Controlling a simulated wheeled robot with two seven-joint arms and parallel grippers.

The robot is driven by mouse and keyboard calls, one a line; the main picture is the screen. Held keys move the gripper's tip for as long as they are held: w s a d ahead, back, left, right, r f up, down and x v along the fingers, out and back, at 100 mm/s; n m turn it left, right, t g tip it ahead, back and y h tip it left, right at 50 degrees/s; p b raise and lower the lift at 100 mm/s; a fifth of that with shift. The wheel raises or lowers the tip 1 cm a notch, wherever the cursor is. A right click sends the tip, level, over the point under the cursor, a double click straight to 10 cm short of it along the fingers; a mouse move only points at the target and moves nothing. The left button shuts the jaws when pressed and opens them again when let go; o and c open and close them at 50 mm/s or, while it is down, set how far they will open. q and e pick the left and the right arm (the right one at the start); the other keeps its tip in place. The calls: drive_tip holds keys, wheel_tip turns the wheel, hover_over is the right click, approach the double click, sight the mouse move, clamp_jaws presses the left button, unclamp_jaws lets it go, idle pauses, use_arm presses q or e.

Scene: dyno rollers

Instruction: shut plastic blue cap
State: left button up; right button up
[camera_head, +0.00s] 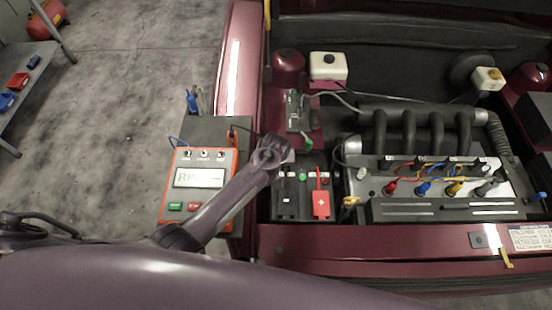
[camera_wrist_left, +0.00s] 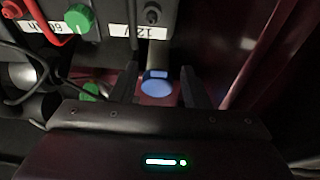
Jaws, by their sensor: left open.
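The blue plastic cap (camera_wrist_left: 157,86) shows in the left wrist view as a round disc with a small blue tab at its upper edge. I cannot tell how far it stands open. In the head view it is hidden, seemingly behind my left arm. My left gripper (camera_wrist_left: 158,72) is open and empty, with one dark finger on each side of the cap and a gap to both. In the head view my left wrist (camera_head: 268,155) is over the left edge of the engine bay, beside the battery. My right gripper is not in view.
A battery (camera_head: 288,208) with a red terminal cover (camera_head: 321,204) is just right of my wrist. An orange RPM meter (camera_head: 199,183) lies left of it. A green knob (camera_wrist_left: 79,18) is near the gripper.

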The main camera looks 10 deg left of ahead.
use_arm(q)
drive_tip(key=shift+v, duration=2.3)
drive_tip(key=shift+s+d+f, duration=0.1)
